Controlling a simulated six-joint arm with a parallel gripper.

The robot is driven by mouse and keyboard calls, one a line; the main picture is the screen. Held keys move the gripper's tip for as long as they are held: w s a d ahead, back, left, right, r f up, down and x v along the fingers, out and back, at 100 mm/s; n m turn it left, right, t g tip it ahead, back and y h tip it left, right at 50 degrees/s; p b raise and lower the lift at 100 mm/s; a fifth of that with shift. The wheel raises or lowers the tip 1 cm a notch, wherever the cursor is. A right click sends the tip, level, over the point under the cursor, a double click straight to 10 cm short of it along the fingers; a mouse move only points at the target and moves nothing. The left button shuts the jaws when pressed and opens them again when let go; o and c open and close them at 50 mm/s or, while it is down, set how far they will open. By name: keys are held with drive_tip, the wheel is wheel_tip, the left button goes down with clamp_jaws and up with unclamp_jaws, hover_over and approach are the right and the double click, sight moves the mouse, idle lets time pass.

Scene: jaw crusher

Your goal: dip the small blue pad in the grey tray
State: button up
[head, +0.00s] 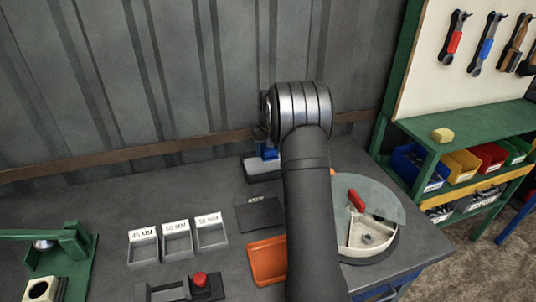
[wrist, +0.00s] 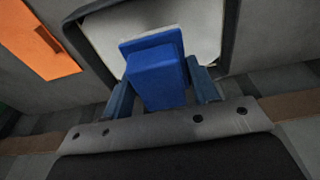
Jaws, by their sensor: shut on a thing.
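My gripper (wrist: 162,84) is shut on the small blue pad, with one blue finger on each side of it. The pad (wrist: 157,76) is a blue block with a pale layer at its far end. The grey tray (wrist: 77,22) lies beyond the pad in the wrist view, with a dark rim and a pale inside. The pad's pale end shows against that inside; I cannot tell whether it touches. In the head view the tray (head: 262,176) stands near the back wall, with blue (head: 268,152) just above it. My arm hides most of the gripper there.
An orange tray (head: 266,262) and a dark flat plate (head: 260,215) lie in front of the grey tray. Three labelled grey bins (head: 177,252) and a red button (head: 200,280) are left. A round disc unit (head: 386,252) is right. The back wall (head: 150,70) is close behind.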

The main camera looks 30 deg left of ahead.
drive_tip(key=shift+r, duration=0.1)
idle(0.5)
drive_tip(key=shift+r, duration=2.45)
